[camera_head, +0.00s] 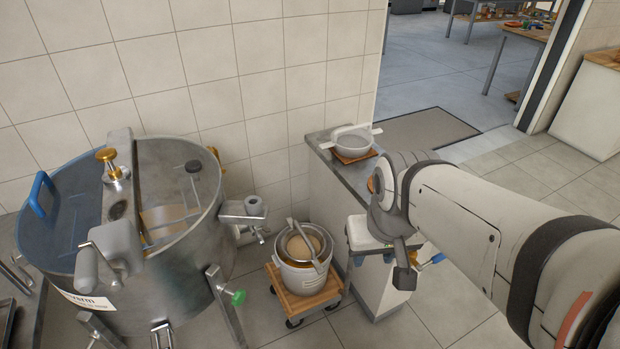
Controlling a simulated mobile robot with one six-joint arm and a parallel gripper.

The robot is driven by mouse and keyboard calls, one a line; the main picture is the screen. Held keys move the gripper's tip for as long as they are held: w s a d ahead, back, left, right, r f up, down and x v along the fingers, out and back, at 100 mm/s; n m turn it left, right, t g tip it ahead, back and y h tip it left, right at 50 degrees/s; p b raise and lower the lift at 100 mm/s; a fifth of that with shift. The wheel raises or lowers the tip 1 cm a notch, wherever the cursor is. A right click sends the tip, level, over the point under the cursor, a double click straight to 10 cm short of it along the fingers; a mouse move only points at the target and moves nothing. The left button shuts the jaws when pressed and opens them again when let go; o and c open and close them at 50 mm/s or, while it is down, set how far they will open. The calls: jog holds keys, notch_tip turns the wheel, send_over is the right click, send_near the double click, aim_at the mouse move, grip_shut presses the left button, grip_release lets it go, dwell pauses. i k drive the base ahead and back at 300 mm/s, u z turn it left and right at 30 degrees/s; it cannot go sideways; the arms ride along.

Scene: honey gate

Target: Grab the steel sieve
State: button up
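A light grey, bowl-shaped piece with flat side lugs and a raised arched handle (350,139) sits on a small wooden board on the narrow counter. It looks like the steel sieve, though its mesh cannot be made out. My gripper (385,262) is at the end of my arm, in front of the counter, lower and nearer than the sieve and apart from it.
A large steel drum (175,270) with crank and outlet stands left. Below the outlet, a pale bucket (300,278) with a bar across its top stands on a wheeled wooden dolly (318,302). The counter (345,175) meets the tiled wall. A doorway opens behind it.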

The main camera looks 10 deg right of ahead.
aim_at(304, 245)
jog(key=i, duration=1)
jog(key=z, duration=0.05)
